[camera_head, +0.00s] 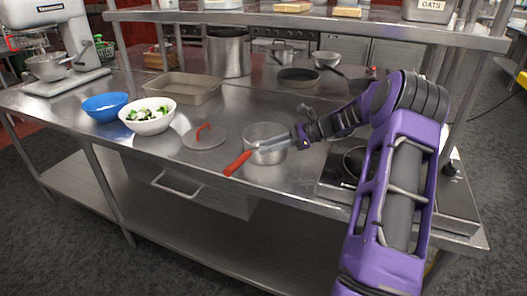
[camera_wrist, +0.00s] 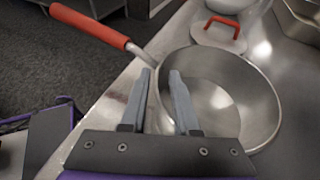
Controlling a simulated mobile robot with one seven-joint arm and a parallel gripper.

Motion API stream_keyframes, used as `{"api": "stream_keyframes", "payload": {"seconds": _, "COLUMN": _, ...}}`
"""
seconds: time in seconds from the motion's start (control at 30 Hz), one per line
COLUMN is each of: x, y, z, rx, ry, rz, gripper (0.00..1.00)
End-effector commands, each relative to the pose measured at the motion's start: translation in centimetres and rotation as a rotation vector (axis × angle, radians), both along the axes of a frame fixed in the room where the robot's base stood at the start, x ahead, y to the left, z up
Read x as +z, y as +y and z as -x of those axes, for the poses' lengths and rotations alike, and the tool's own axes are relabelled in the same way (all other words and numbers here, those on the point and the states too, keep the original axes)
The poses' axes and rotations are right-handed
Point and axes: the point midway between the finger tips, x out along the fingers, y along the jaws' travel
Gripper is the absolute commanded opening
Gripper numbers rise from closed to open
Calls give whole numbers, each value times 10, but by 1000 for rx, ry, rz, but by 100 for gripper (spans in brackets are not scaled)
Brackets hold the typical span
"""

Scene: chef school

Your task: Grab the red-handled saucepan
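The saucepan (camera_head: 263,132) is steel with a red handle (camera_head: 238,163) that points toward the counter's front edge. In the wrist view the saucepan (camera_wrist: 225,90) fills the middle right, and its red handle (camera_wrist: 88,24) reaches to the upper left. My gripper (camera_wrist: 160,74) is open, with its two grey fingers apart at the rim near the handle's base. One finger appears outside the pan and the other over its inside; contact cannot be told. In the head view my gripper (camera_head: 262,148) comes in from the right across the pan.
A lid with a red handle (camera_head: 204,138) lies left of the pan. A white salad bowl (camera_head: 148,118), a blue bowl (camera_head: 104,106) and a baking tray (camera_head: 183,88) are further left. A cooktop (camera_head: 335,180) is at right. The counter's front edge is close.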

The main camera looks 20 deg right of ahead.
Motion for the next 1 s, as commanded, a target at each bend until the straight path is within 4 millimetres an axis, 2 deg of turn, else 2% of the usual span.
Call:
{"api": "stream_keyframes", "payload": {"seconds": 0.03, "x": 0, "y": 0, "z": 0, "rx": 0, "ry": 0, "rz": 0, "gripper": 19}}
{"api": "stream_keyframes", "payload": {"seconds": 0.13, "x": 0, "y": 0, "z": 0, "rx": 0, "ry": 0, "rz": 0, "gripper": 1}}
{"api": "stream_keyframes", "payload": {"seconds": 1.0, "x": -3, "y": -2, "z": 1, "rx": -2, "ry": 5, "rz": 2, "gripper": 0}}
